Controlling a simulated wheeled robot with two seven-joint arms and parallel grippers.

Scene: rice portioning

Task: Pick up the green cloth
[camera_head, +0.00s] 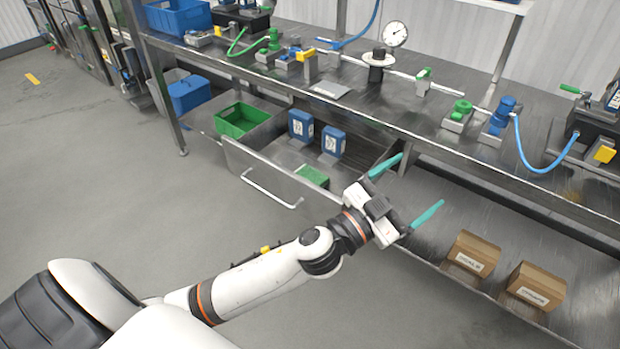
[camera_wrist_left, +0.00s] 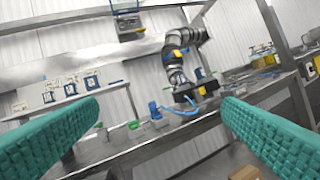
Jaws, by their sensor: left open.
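A small green folded item, which looks like the green cloth (camera_head: 313,176), lies in the open metal drawer (camera_head: 262,178) under the workbench. It is near the drawer's right end in the head view. My left gripper (camera_head: 422,179) is open, with its two teal fingers spread and nothing between them. It is to the right of the drawer and the green item, apart from them, with its fingers pointing toward the bench. In the left wrist view, the open fingers (camera_wrist_left: 160,106) frame the bench, and I cannot make out the cloth there. My right gripper is not in view.
The workbench edge (camera_head: 420,148) overhangs the drawer. Two cardboard boxes (camera_head: 472,255) sit on the lower shelf at right. The floor left of the drawer is clear.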

